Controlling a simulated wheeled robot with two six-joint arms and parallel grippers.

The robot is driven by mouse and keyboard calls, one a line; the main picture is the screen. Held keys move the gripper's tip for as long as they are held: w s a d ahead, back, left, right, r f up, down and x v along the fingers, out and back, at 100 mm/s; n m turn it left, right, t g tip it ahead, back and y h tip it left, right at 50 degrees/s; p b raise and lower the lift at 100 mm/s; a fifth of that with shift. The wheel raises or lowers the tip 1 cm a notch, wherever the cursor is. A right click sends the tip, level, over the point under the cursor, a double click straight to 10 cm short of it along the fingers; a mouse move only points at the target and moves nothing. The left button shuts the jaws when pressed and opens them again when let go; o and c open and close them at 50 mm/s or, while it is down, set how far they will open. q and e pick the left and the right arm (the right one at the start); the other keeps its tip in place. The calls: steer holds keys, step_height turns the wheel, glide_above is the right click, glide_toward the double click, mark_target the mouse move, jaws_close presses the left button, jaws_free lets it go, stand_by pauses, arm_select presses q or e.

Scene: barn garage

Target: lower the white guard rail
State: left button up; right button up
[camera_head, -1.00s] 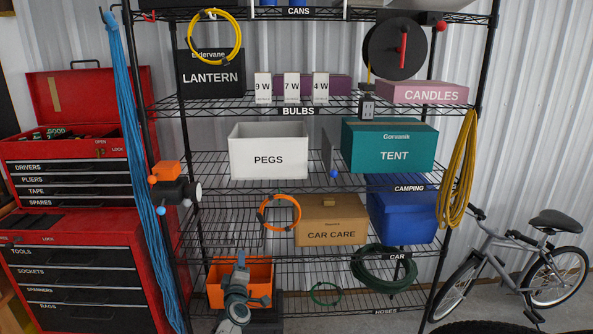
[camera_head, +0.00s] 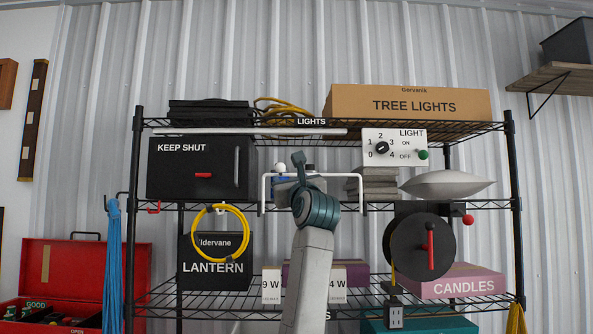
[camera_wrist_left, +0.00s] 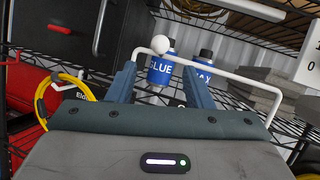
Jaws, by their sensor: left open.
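The white guard rail (camera_head: 339,177) runs across the front of the shelf below the top one, with bent ends going down at both sides. My right gripper is not in view.
Blue cans (camera_wrist_left: 160,70) stand behind the rail. A black KEEP SHUT box (camera_head: 200,170) is to its left; grey stacked slabs (camera_head: 378,188) and a LIGHT panel (camera_head: 395,147) are to its right. A yellow cable loop (camera_head: 220,258) hangs below left.

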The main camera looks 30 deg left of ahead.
mark_target(281, 168)
arm_select(q)
steer(key=p+x, duration=0.3)
steer(key=x, duration=0.1)
steer(key=p+x, duration=0.3)
steer(key=x, duration=0.2)
steer(key=shift+a+r, duration=0.1)
steer(key=shift+r, duration=0.2)
steer(key=shift+w+a+r+p, duration=0.1)
steer(key=shift+w+a+p, duration=0.25)
steer(key=shift+p, duration=0.1)
steer(key=shift+w+a, duration=0.1)
steer(key=c, duration=1)
jaws_close()
